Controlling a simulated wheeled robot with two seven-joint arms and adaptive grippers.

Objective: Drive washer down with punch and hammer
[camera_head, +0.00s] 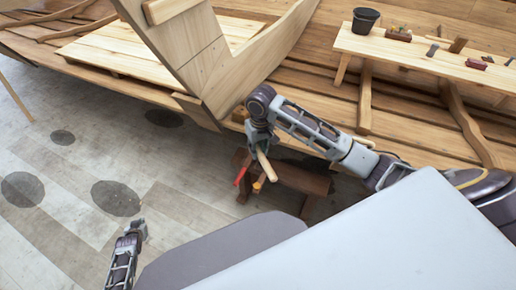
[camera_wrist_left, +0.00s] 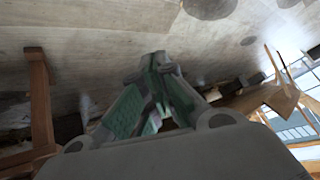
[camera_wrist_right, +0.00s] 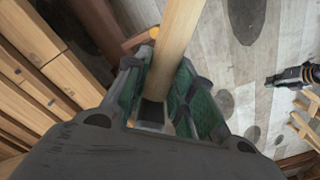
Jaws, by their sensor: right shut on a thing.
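My right gripper (camera_head: 262,135) is shut on a pale wooden handle (camera_head: 265,165), beside the hull planking. In the right wrist view the handle (camera_wrist_right: 178,40) runs up between the fingers. No hammer head can be made out on it. A red handle (camera_head: 241,175) and an orange-ended handle (camera_head: 259,184) show just below, at a dark wooden stool (camera_head: 290,176). The orange end (camera_wrist_right: 140,39) also shows in the right wrist view. My left gripper (camera_head: 137,230) is low at the left above the floor, its fingertips together and empty. I cannot make out the washer or punch.
A light bench (camera_head: 415,50) at the back right carries a dark bucket (camera_head: 365,20) and several small tools and blocks. The wooden hull (camera_head: 215,75) with its upright stem fills the back. The grey plank floor (camera_head: 60,200) at the left is clear.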

